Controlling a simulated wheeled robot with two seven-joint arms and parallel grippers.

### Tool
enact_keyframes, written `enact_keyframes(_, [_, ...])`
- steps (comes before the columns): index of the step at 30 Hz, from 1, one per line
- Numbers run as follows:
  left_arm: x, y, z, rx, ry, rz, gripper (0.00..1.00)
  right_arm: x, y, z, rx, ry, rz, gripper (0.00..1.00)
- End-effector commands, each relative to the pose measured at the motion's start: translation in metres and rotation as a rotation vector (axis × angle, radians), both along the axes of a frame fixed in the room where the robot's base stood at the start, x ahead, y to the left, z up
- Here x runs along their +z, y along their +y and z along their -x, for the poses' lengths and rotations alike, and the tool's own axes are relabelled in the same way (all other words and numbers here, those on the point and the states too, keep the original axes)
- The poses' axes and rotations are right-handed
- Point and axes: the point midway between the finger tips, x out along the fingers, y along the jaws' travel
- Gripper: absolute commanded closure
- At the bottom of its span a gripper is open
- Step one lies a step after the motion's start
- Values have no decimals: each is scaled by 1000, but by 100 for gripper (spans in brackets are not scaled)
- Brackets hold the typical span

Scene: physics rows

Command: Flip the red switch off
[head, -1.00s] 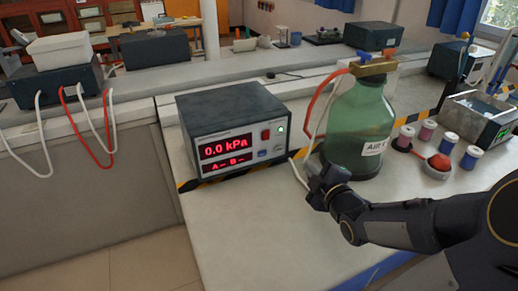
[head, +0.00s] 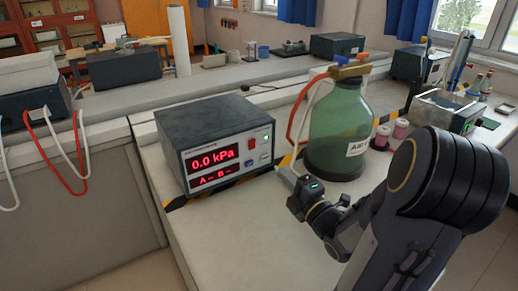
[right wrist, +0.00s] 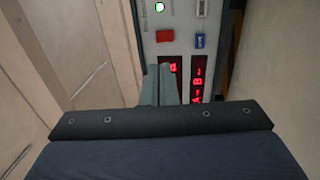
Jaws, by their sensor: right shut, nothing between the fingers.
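The red switch (head: 252,142) is on the front panel of the grey pressure meter (head: 212,143), right of its lit red display. In the right wrist view the red switch (right wrist: 164,36) lies just beyond the fingers. I cannot tell which way its rocker is tipped. My right gripper (head: 288,178) is shut and empty, in front of the meter's right side and apart from the switch. Its closed fingers (right wrist: 158,84) cover part of the display in the wrist view. My left gripper is not in view.
A green glass bottle (head: 338,128) with a red hose and a white hose stands right of the meter, close to my right gripper. The bench front (head: 240,240) is clear.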

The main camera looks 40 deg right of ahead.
Motion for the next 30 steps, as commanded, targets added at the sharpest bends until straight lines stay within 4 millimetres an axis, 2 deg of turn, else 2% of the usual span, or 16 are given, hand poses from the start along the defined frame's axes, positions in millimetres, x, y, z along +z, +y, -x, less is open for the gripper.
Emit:
enact_keyframes(9, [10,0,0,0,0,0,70,9,-5,-66,6,1,2,100])
enact_keyframes(15, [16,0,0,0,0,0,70,14,-10,-102,3,1,1,100])
enact_keyframes(21, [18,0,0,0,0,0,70,16,-13,-122,1,1,0,100])
enact_keyframes(30, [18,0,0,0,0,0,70,16,-14,-126,0,0,-1,100])
